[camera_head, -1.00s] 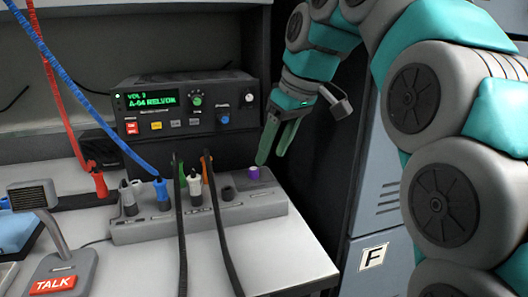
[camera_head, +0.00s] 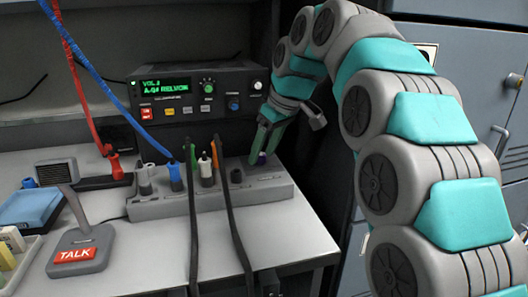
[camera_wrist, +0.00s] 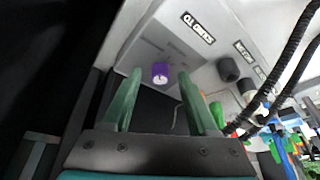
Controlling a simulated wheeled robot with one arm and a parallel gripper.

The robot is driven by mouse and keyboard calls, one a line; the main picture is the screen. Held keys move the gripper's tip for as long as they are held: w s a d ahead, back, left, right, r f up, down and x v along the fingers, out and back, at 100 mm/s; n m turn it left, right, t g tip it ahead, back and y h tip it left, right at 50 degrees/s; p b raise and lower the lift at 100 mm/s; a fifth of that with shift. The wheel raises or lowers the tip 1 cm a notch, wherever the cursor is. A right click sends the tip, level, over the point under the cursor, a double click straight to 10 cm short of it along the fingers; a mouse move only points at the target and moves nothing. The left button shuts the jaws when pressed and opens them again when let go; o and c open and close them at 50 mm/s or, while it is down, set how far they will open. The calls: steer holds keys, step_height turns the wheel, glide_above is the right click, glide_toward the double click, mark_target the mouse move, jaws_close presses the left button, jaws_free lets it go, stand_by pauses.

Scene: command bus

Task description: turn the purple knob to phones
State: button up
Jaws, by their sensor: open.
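The purple knob (camera_head: 261,159) stands at the right end of a grey panel box (camera_head: 160,208) on the desk, partly covered by my fingers in the head view. In the wrist view the purple knob (camera_wrist: 160,72) lies beyond and between my two green fingertips, with a pale mark on its face. My gripper (camera_head: 264,140) is open, pointing down over the knob; in the wrist view my gripper (camera_wrist: 158,78) has a finger on each side of it. I cannot tell whether the fingers touch it. A label reading "SCAND TO" (camera_wrist: 198,28) lies beside it; I see no "phones" mark.
A radio (camera_head: 198,95) with a green display stands behind. A TALK microphone base (camera_head: 80,252) is at front left. Grey cabinets stand on the right.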

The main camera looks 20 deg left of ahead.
jaws_close()
stand_by(0.4)
